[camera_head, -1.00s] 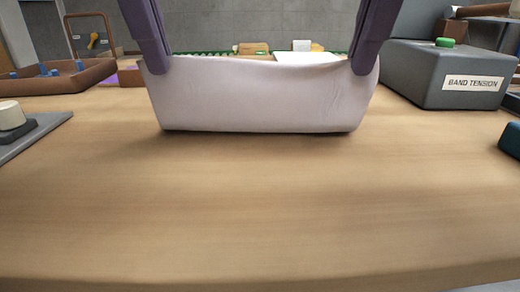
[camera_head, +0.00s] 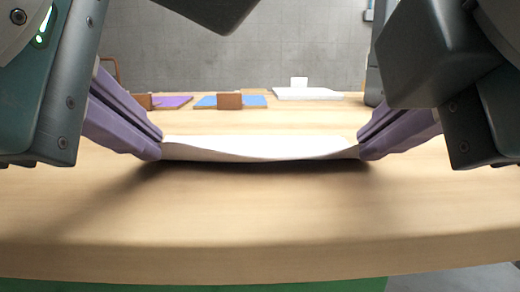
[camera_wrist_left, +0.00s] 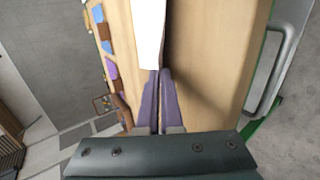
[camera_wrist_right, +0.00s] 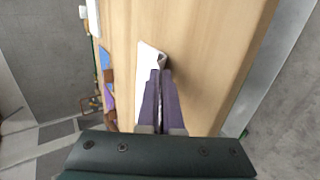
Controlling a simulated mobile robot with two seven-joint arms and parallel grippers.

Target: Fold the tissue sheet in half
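The white tissue sheet (camera_head: 260,148) is stretched between my two grippers, low over the wooden table, its near edge slightly raised with a shadow beneath. My left gripper (camera_head: 158,150) has its purple fingers shut on the sheet's left near corner. In the left wrist view the sheet (camera_wrist_left: 148,35) runs away from the fingertips (camera_wrist_left: 158,72). My right gripper (camera_head: 362,150) is shut on the right near corner. In the right wrist view the sheet (camera_wrist_right: 148,62) shows beside the closed fingertips (camera_wrist_right: 161,70). The sheet's far part is mostly hidden in the head view.
Behind the sheet lie a blue pad (camera_head: 256,101) with a brown block (camera_head: 229,101), a purple pad (camera_head: 172,102) and a white board (camera_head: 308,93). The table's front (camera_head: 260,225) is bare. My arms cover both sides.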

